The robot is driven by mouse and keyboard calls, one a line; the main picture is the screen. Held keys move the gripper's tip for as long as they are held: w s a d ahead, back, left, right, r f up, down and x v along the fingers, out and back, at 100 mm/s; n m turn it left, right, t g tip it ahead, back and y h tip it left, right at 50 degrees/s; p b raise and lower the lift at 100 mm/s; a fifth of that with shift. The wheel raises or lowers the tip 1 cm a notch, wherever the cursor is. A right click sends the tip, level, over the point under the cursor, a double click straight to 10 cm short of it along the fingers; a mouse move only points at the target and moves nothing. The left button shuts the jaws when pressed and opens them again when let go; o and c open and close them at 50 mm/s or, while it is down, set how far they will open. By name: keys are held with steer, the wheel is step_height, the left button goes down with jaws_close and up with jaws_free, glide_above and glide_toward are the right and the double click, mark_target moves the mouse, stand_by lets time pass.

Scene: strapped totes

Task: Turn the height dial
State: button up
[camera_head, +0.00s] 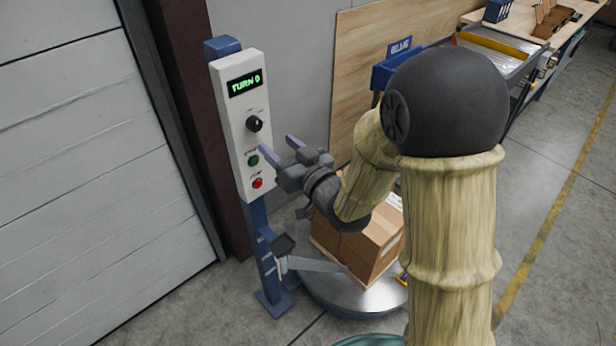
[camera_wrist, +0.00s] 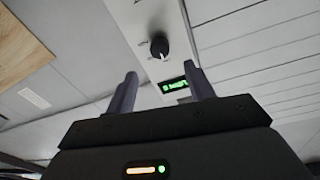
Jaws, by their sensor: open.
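The height dial is a black knob (camera_head: 255,124) on a white control panel (camera_head: 230,130) fixed to a blue post. Above it is a small display (camera_head: 245,83) with green lettering that seems to read "TURN" and one more character. Below it are a green button (camera_head: 253,160) and a red button (camera_head: 257,183). My gripper (camera_head: 279,145) is open and empty, to the lower right of the dial and apart from it. In the wrist view the dial (camera_wrist: 159,47) shows beyond and between the two fingertips (camera_wrist: 162,82), and the panel looks turned over.
A brown carton (camera_head: 375,249) stands on a round metal turntable (camera_head: 345,290) below my arm. A grey shutter door (camera_head: 90,150) is at left. A wooden board (camera_head: 350,60) leans on the wall behind. A bench with goods (camera_head: 545,25) is at the upper right. Floor at right is clear.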

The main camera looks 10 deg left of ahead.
steer(key=b+v, duration=0.3)
steer(key=v, duration=0.1)
steer(key=shift+f, duration=0.2)
steer(key=shift+s+b, duration=0.1)
steer(key=shift+b, duration=0.45)
steer(key=shift+r+b+v, duration=0.2)
steer(key=shift+b+v, duration=2.3)
steer(key=shift+b, duration=1.05)
